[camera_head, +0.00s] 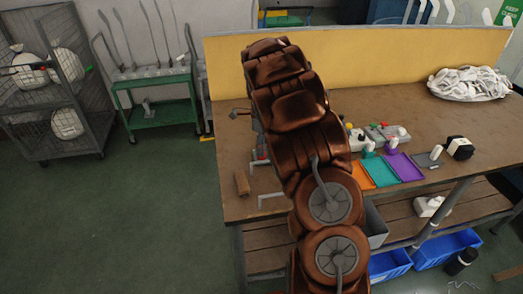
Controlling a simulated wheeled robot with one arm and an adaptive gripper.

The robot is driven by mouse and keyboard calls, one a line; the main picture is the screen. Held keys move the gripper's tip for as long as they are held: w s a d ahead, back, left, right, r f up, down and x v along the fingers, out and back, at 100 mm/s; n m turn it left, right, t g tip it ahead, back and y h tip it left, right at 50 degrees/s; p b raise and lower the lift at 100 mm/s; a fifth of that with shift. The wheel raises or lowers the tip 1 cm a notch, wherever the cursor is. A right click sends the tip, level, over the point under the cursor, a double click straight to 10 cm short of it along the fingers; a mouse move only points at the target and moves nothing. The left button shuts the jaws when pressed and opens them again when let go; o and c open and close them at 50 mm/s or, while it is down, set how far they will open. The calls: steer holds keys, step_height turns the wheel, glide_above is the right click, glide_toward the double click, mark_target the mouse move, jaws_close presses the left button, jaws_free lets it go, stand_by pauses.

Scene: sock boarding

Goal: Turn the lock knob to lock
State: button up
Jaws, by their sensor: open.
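My brown arm rises from the bottom middle over the table and covers much of its left half. My gripper is not visible; the arm may hide it. No lock knob can be made out for certain. A small dark and reddish part (239,112) sticks out left of my arm near the table's back left. Below it, grey metal pieces (270,198) with a little red stand at the table's left, partly hidden behind my arm. I cannot tell whether any of these parts bears the knob or how it is turned.
Orange, teal and purple trays (405,167) lie right of my arm. A white pile (468,82) is at the back right. A yellow panel (400,57) stands behind. Green floor (110,220) is free at left.

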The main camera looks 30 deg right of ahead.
step_height(320, 180, up, 9)
steer(key=shift+f, duration=0.15)
stand_by(0.6)
